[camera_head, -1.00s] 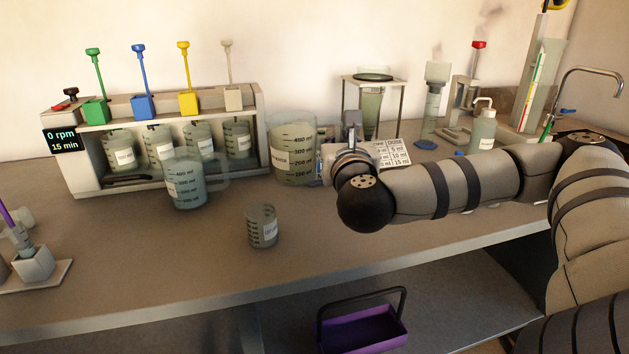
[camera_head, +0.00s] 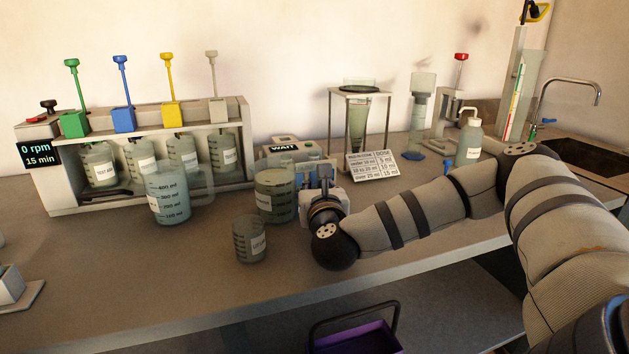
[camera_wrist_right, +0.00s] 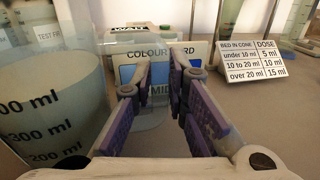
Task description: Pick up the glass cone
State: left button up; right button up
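The glass cone (camera_head: 357,125) hangs point down in a pale wire-frame stand (camera_head: 331,125) at the back of the bench, with a dark ring around its top. My right gripper (camera_head: 308,185) is in front of the stand and to its left, well apart from the cone. In the right wrist view the purple-padded fingers (camera_wrist_right: 160,95) are spread, with nothing visibly clasped between them. A colour card (camera_wrist_right: 165,65) shows behind the fingers. My left gripper is not in view.
A graduated beaker (camera_head: 275,197) stands close left of my right gripper. A smaller beaker (camera_head: 250,240) and a handled jug (camera_head: 168,198) stand farther left. A dose card (camera_head: 371,165) leans before the cone stand. A bottle (camera_head: 469,142) stands to the right.

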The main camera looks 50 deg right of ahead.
jog(key=shift+o, duration=1)
